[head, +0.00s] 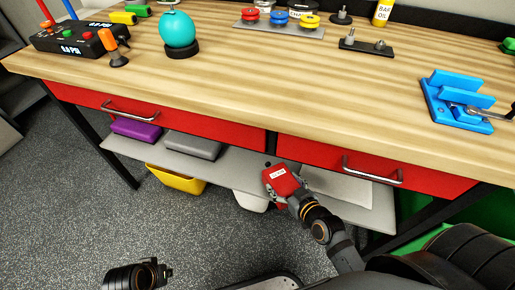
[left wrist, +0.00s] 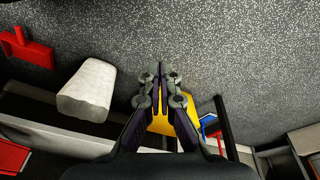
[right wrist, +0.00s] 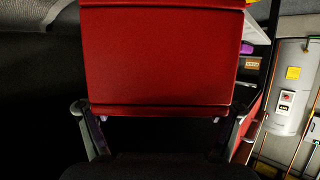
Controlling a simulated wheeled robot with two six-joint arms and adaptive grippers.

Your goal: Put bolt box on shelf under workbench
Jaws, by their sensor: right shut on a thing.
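The bolt box is a small red box with a white label (head: 278,181). In the head view it is in front of the shelf (head: 235,176) under the workbench, near the middle; I cannot tell whether it touches the shelf. My right gripper (head: 285,192) is shut on it, and the box's red face (right wrist: 160,55) fills the upper right wrist view between the spread fingers. My left gripper (head: 164,273) is low over the floor at the lower left, empty. Its fingertips are together in the left wrist view (left wrist: 162,72).
The shelf holds a purple box (head: 137,130), a grey box (head: 191,145) and a flat light item (head: 338,187) at the right. A yellow bin (head: 176,181) and a white bin (head: 250,202) stand below. Red drawers with handles (head: 372,172) hang above the shelf.

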